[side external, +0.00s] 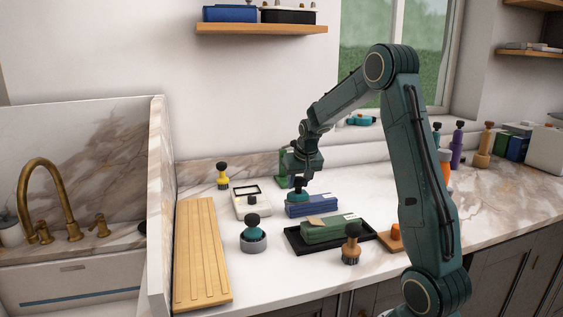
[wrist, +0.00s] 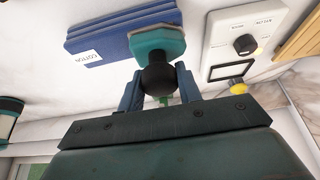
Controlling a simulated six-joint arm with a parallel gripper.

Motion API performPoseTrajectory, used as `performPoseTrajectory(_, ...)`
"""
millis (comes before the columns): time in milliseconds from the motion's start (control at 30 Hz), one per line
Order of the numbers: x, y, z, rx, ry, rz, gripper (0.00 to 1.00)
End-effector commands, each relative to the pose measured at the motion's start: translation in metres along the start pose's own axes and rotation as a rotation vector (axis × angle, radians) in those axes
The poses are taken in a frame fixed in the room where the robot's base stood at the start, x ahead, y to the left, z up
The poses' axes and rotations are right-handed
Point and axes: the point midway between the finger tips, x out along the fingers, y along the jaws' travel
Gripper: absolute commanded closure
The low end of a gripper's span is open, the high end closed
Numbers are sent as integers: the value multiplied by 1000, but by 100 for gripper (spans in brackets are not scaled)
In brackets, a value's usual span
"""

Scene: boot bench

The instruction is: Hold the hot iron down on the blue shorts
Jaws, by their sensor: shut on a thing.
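My gripper (side external: 299,179) is shut on the black knob (wrist: 158,78) of a teal iron. The iron's teal body (side external: 298,195) shows under the fingers, and it also shows in the wrist view (wrist: 160,40). The blue shorts (side external: 318,207) are a flat folded stack with a white label at one end; in the wrist view (wrist: 110,32) the label reads COTTON. The iron is at the end of the stack away from the label and overlaps it in both views. I cannot tell whether its underside touches the cloth.
A folded green cloth (side external: 328,230) lies on a black tray (side external: 295,242) in front. A grey round stand (side external: 253,244) holds a black-knobbed teal piece. A white dial unit (side external: 252,207) stands to the left. A brown brush (side external: 351,246) and slatted wooden board (side external: 200,255) are nearby.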

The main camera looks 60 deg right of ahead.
Motion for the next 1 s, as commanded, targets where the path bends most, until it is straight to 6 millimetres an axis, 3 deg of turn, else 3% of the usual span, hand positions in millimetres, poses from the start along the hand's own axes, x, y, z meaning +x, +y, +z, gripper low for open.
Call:
performPoseTrajectory(600, 1, 0, 2, 0, -9, 1, 98)
performPoseTrajectory(1000, -18, 0, -8, 0, -1, 0, 98)
